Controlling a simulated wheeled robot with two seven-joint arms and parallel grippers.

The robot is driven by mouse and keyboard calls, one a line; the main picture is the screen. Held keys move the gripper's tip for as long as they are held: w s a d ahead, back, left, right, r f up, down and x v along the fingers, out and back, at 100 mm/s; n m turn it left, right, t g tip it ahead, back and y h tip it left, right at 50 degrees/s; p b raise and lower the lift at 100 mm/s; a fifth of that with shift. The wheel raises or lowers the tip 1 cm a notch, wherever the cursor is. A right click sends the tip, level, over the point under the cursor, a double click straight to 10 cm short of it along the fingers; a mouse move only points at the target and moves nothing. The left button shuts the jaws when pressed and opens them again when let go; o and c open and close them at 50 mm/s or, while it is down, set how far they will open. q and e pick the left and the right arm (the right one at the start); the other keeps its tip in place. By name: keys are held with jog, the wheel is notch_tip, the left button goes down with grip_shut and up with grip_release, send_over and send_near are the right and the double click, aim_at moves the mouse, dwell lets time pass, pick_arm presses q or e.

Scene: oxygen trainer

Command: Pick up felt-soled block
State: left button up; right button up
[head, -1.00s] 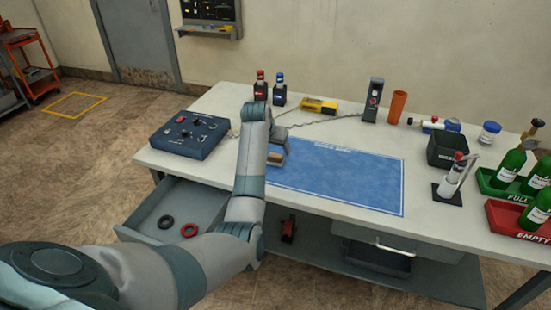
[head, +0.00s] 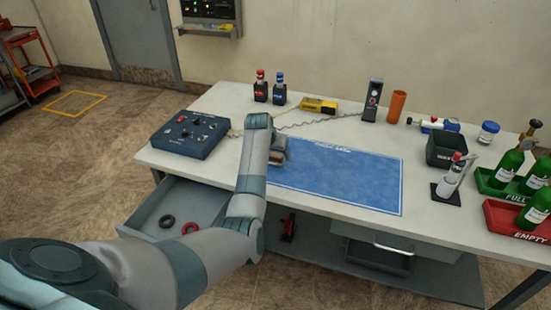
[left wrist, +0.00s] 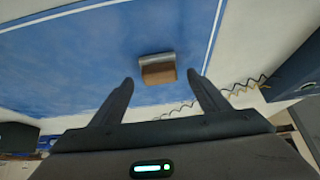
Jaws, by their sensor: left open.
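The felt-soled block (head: 277,158) is a small block with a grey part and a brown part. It is on the blue mat (head: 340,178), near the mat's left end. My left gripper (head: 278,146) is over the block, and my forearm partly covers this area in the head view. In the left wrist view the block (left wrist: 158,70) shows ahead of the open fingers (left wrist: 160,80), in line with the gap between them. The fingers hold nothing, and I see no contact with the block. My right gripper is not in view.
A dark blue control box (head: 190,134) stands left of the mat, with a coiled cord behind. Red and blue capped bottles (head: 261,88) and a yellow device (head: 318,105) stand at the back. An open drawer (head: 172,212) holds two rings. The mat's right part is clear.

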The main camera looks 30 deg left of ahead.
pick_arm(q)
jog(key=shift+x, duration=1.3)
jog(key=shift+c, duration=0.6)
jog(key=c, duration=1)
